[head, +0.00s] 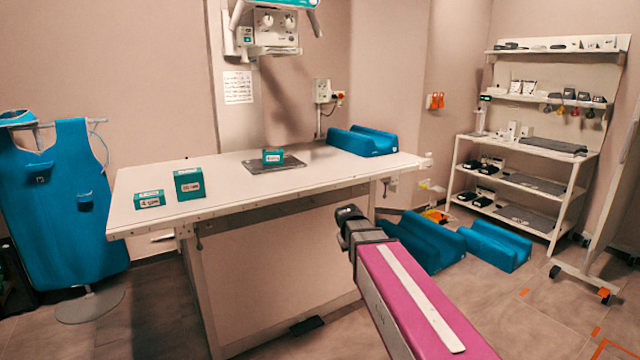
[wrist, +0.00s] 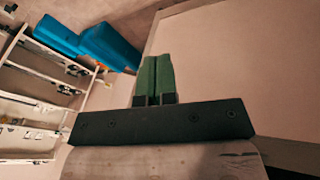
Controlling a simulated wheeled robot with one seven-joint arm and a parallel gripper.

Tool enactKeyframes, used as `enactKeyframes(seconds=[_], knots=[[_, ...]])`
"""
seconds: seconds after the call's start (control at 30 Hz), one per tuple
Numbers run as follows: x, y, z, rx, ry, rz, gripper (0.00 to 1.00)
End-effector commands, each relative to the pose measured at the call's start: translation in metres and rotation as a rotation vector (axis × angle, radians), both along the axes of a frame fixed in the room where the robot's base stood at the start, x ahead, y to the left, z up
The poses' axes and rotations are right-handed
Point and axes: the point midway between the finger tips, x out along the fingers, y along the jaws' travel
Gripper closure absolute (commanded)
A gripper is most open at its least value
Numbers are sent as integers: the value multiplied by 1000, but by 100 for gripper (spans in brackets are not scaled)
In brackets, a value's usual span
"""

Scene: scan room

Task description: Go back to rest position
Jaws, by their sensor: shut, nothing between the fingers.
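My gripper shows in the wrist view (wrist: 154,78), its two green fingers shut against each other with nothing between them. In the head view my magenta arm reaches up from the bottom right, and its dark end stands in front of the table's front side, apart from it; the fingers cannot be made out there. The white table (head: 240,208) carries a small teal box (head: 149,199) at the left, a taller teal box (head: 189,183) beside it, and another teal box (head: 273,156) on a dark flat plate (head: 288,167) near the middle.
A blue cushion (head: 362,141) lies on the table's far right end. Blue cushions (head: 495,246) lie on the floor right of the table, before a white shelf rack (head: 517,188). A blue apron (head: 62,200) hangs at the left. The floor at lower right is mostly clear.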

Motion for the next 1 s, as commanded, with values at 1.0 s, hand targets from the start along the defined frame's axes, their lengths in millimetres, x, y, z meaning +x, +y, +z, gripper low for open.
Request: enactKeyframes(seconds=[1.0], knots=[[-172,-68,-134,247,299,-229,100]])
